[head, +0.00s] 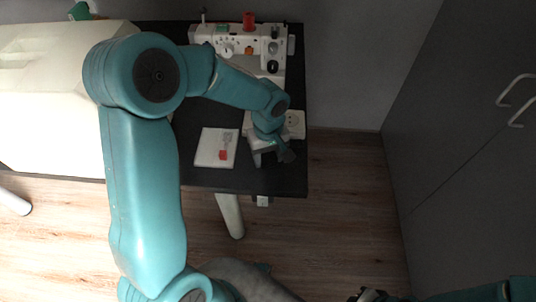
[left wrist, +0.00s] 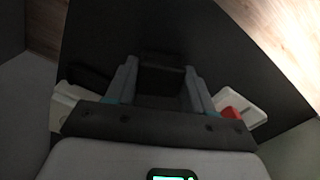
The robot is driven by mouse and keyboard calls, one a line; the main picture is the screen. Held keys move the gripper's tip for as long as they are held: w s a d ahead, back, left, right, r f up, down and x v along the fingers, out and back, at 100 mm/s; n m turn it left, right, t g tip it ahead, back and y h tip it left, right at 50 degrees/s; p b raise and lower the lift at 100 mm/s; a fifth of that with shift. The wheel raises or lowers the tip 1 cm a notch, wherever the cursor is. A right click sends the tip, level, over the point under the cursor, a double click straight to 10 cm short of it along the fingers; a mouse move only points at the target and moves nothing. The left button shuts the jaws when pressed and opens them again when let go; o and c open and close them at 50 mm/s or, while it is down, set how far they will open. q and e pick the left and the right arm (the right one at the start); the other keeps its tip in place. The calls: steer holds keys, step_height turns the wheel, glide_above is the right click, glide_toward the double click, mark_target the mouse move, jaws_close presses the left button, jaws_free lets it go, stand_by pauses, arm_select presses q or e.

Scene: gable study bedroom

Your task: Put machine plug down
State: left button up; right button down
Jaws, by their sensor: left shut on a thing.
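My left gripper (head: 272,158) is low over the right part of the black table, near its front edge. In the left wrist view its two fingers (left wrist: 160,84) are shut on a dark block, which I take to be the machine plug (left wrist: 162,70). The plug is black against the black tabletop, so I cannot tell whether it touches the table. In the head view the gripper hides it. The white sewing machine (head: 236,42) stands at the back of the table. My right gripper (head: 370,296) shows only in part at the bottom edge, too little to tell its state.
A flat white item with a red patch (head: 215,148) lies left of my left gripper. A white socket (head: 295,124) is just behind it. The black tabletop (head: 265,182) is bare towards its front right corner. Grey cupboard doors (head: 440,150) stand at right.

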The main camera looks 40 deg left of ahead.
mark_target(268, 155)
arm_select(q)
steer(key=o, duration=1.4)
steer(key=shift+f, duration=0.1)
steer(key=shift+r+p, duration=0.25)
steer(key=shift+p, duration=0.05)
step_height(268, 155, up, 13)
steer(key=shift+f+p, duration=0.15)
steer(key=shift+p, duration=0.95)
